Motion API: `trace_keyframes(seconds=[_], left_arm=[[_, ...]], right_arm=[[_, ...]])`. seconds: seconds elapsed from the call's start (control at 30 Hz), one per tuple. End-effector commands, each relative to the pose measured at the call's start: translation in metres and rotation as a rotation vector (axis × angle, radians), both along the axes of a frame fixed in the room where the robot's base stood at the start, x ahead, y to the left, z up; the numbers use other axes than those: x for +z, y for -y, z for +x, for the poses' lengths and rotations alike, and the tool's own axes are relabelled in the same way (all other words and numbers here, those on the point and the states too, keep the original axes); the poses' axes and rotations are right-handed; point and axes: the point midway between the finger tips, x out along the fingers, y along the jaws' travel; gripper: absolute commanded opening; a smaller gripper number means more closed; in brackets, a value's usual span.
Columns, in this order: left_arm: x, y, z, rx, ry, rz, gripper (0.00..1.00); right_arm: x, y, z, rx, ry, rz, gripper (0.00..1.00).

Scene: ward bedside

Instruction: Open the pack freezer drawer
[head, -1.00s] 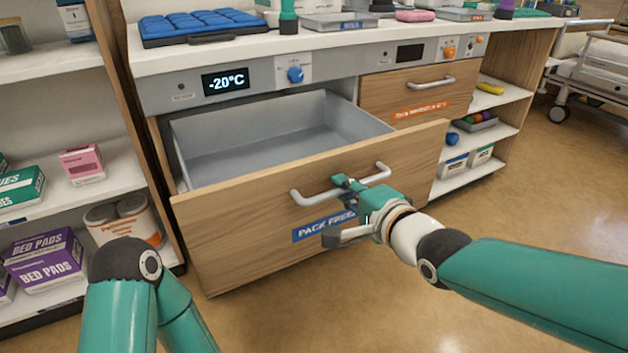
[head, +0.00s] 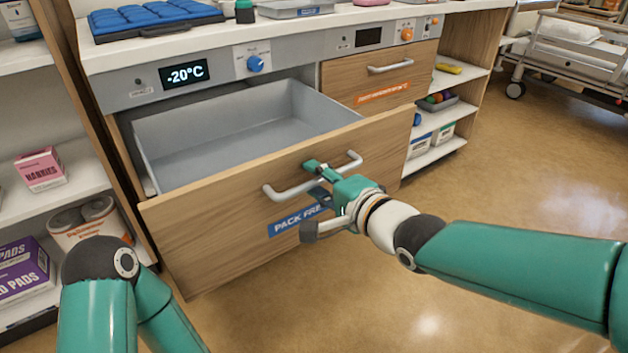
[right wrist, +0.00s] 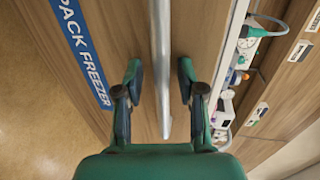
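The pack freezer drawer (head: 210,238) has a wooden front with a blue label and stands pulled out, showing an empty grey bin (head: 240,130). Its bar handle (head: 285,191) crosses the front; it also shows in the right wrist view (right wrist: 160,45). My right gripper (head: 314,180) is at the handle. In the right wrist view my right gripper (right wrist: 160,75) is open, with a finger on each side of the bar and a gap to both. The label is partly hidden by the gripper. My left arm shows at the bottom left, but its gripper is out of view.
A second drawer (head: 340,80) with an orange label is shut at the right. The counter (head: 270,35) above holds a blue pack tray (head: 155,20). Shelves with boxes stand close at the left. Open floor (head: 500,180) lies at the right, with a bed beyond.

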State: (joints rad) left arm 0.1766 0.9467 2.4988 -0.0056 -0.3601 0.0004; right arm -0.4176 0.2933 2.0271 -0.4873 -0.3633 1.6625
Motion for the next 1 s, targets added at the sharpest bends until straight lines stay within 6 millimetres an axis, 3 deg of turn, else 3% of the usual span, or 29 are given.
trace_keyframes(seconds=[0.27, 0.73, 1.0], left_arm=[[0.001, 0.000, 0.000, 0.000, 0.000, 0.000, 0.63], [0.001, 0.000, 0.000, 0.000, 0.000, 0.000, 0.63], [0.001, 0.000, 0.000, 0.000, 0.000, 0.000, 0.63]], right_arm=[[0.004, 0.006, -0.008, 0.001, 0.004, 0.001, 0.39], [0.020, 0.060, -0.073, -0.001, 0.004, 0.000, 0.39], [0.023, 0.074, -0.090, 0.001, 0.000, 0.000, 0.39]])
